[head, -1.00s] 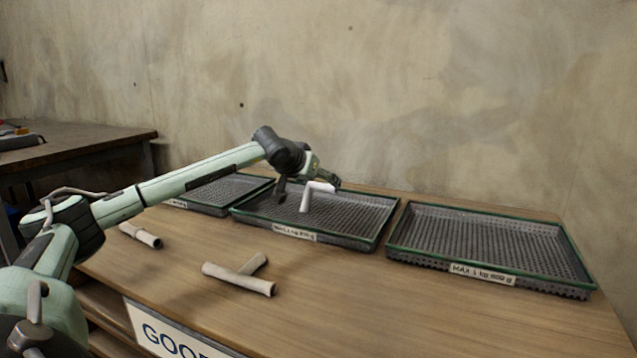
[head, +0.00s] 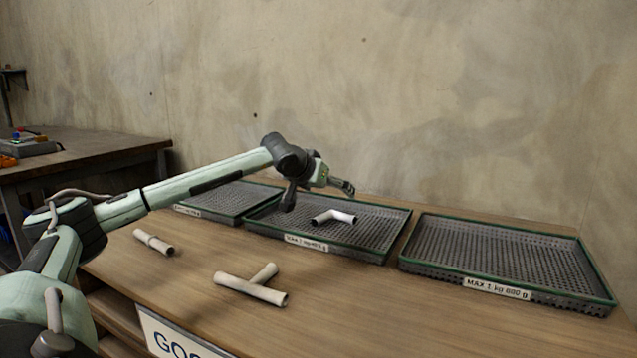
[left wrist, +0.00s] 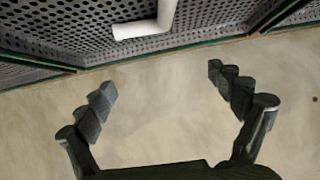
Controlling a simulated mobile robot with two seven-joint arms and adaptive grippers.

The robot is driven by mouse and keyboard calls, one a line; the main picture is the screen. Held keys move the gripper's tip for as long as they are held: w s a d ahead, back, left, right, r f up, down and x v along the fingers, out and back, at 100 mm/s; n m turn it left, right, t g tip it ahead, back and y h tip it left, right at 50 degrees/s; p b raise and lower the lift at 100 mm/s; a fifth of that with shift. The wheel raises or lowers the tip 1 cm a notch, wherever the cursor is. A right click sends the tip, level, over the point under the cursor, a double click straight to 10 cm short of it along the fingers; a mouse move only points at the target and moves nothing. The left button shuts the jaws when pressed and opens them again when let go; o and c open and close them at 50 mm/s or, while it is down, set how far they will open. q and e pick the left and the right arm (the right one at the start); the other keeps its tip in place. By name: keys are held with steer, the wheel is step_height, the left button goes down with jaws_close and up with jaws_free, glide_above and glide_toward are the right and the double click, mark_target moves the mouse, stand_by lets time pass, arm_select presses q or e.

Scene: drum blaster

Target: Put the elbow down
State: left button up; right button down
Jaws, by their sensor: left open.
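The elbow (head: 335,217), a short white bent pipe, lies on the perforated floor of the middle tray (head: 372,257). It also shows at the top of the left wrist view (left wrist: 150,26), partly cut off by the frame edge. My left gripper (head: 347,187) is open and empty, above the tray and a little beyond the elbow, apart from it. In the left wrist view its spread fingers (left wrist: 162,80) have only wall and tray edge between them. My right gripper is not in view.
An empty green-rimmed tray (head: 510,220) stands at the right, and another tray (head: 228,220) at the left, partly behind my arm. A tee pipe (head: 250,287) and a short pipe with a collar (head: 153,241) lie on the table. The front right of the table is clear.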

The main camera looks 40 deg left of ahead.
arm_select(q)
steer(key=v, duration=1)
steer(key=shift+b, duration=0.4)
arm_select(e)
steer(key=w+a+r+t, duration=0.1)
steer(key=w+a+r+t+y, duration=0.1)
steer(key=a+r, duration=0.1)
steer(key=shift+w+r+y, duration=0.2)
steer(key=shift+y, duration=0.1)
